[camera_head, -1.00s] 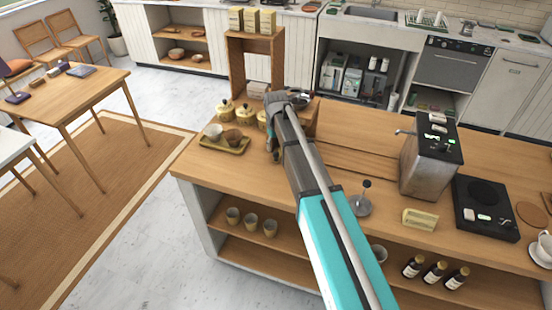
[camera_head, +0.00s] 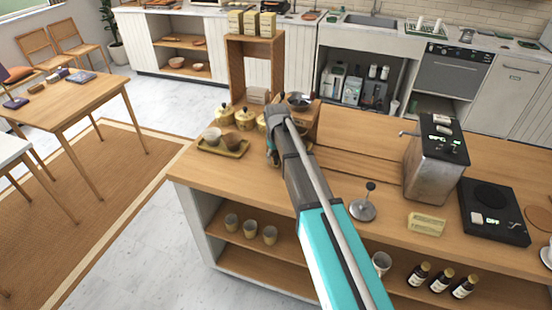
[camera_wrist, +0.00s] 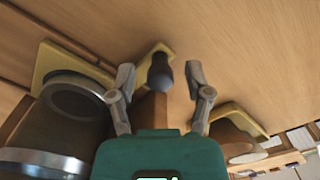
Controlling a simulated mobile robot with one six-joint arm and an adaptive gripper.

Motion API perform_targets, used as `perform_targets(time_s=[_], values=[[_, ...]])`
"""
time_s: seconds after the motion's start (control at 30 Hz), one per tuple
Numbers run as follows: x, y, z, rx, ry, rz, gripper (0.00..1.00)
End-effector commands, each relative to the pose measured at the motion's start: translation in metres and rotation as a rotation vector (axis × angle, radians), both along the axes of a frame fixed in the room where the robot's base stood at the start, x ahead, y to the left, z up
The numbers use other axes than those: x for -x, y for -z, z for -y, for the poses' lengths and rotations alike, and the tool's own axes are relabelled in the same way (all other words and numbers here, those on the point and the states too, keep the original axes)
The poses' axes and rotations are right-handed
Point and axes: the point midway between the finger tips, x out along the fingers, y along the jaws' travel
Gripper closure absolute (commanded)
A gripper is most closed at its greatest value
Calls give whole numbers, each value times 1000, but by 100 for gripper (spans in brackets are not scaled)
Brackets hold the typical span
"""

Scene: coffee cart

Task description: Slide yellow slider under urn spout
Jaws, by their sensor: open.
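The steel urn (camera_head: 428,180) stands on the right part of the counter, its spout (camera_head: 408,133) pointing left. A pale yellow block (camera_head: 427,225) lies in front of it, apart from the spout; I cannot tell if this is the slider. My gripper (camera_wrist: 160,78) is open, pointing down near the counter's left end, far left of the urn. In the wrist view, a dark rounded knob (camera_wrist: 160,70) shows between its fingers, with a yellow plate (camera_wrist: 154,50) just beyond. I see no grip. In the head view my arm partly hides this spot.
A yellow tray (camera_head: 205,149) with bowls and several yellow lidded pots (camera_head: 225,116) crowd the area by my gripper. A wooden shelf stand (camera_head: 236,75) rises behind. A round tamper-like piece (camera_head: 363,210) and a black scale (camera_head: 495,228) stand farther right. The middle counter is mostly clear.

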Motion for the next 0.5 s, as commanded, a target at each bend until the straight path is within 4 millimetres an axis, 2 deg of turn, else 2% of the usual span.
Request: perform_targets(time_s=[0.07,0.1,0.43,0.5], values=[[0,0,0,0,0,0,35],[0,0,0,0,0,0,39],[0,0,0,0,0,0,100],[0,0,0,0,0,0,100]])
